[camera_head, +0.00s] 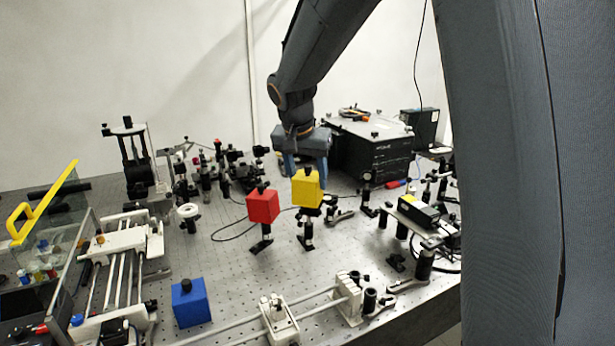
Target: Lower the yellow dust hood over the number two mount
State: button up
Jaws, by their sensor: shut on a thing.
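The yellow dust hood (306,190) is a small cube with a dark knob on top. My gripper (306,168) points down over it and is shut on it at the top. Directly below the hood in the picture stands a black post mount (308,230) on the perforated bench. The hood hides the top of this mount, so I cannot tell whether it touches or is slightly above. I cannot read any number on the mounts. A red hood (263,206) sits on another black post just to the left.
A blue hood (190,303) rests on the bench (230,265) at front left. A rail with white carriers (280,322) crosses the front. A black instrument box (370,150) stands behind right; crowded optics posts (215,170) stand behind left.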

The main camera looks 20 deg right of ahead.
aim_at(304, 180)
jog(key=shift+f, duration=0.25)
jog(key=shift+f+b, duration=0.35)
jog(key=shift+b, duration=0.05)
jog(key=shift+f+b, duration=1.75)
jog(key=shift+f, duration=0.75)
dwell(0.4)
jog(key=o, duration=1.1)
jog(key=shift+r, duration=0.1)
jog(key=shift+b+v, duration=0.75)
jog(key=shift+v, duration=3.1)
